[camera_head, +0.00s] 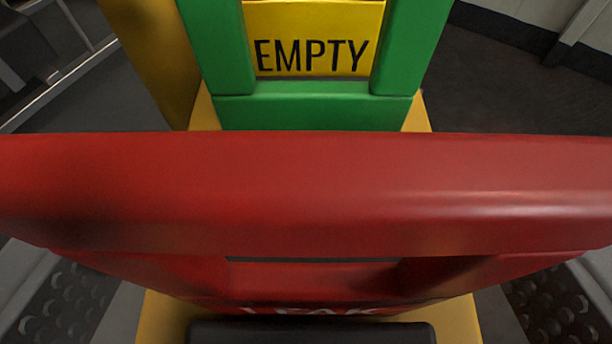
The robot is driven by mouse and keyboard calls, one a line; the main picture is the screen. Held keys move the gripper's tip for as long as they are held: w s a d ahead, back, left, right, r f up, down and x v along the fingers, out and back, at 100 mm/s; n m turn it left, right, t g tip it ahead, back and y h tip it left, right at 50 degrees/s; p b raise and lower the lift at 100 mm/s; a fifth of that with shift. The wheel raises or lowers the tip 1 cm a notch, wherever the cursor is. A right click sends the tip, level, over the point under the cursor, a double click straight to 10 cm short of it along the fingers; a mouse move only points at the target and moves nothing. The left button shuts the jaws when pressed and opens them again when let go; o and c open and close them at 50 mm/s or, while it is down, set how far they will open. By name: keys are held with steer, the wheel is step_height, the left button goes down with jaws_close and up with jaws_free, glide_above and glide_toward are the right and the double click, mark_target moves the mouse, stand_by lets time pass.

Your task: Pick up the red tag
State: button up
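The red tag (310,190) fills the middle of the view very close to the camera, its thick top bar running from edge to edge. Below the bar is a recessed opening, with pale lettering that seems to read "LEAK", partly cut off. My gripper (310,300) shows as two grey fingers with dark studded pads at the lower left and lower right. They are wide apart, on either side of the tag's lower part. The bar hides their tips, and I see no pad pressed on the tag.
A green frame (312,110) with a yellow "EMPTY" plate (312,55) stands behind the red tag on a yellow support (152,55). A dark rounded block (310,333) lies at the bottom centre. Dark floor shows at both sides, with a pale rail at upper left.

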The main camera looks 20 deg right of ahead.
mark_target(282, 239)
steer(key=shift+w+d+f, duration=0.15)
steer(key=shift+w+d, duration=0.1)
steer(key=shift+w, duration=0.15)
steer(key=c, duration=1.1)
steer(key=shift+o, duration=0.2)
steer(key=shift+r, duration=0.65)
steer(key=r, duration=0.1)
steer(key=p, duration=0.1)
steer(key=r, duration=0.1)
steer(key=shift+s+a+r+p, duration=0.3)
steer(key=shift+s+a+r, duration=0.05)
steer(key=s+a+p, duration=0.1)
steer(key=s+a, duration=0.2)
steer(key=s, duration=0.3)
steer(key=s+a+r+p, duration=0.1)
steer(key=s+a, duration=0.3)
steer(key=s, duration=0.3)
steer(key=shift+a+p, duration=0.15)
steer(key=shift+p, duration=0.2)
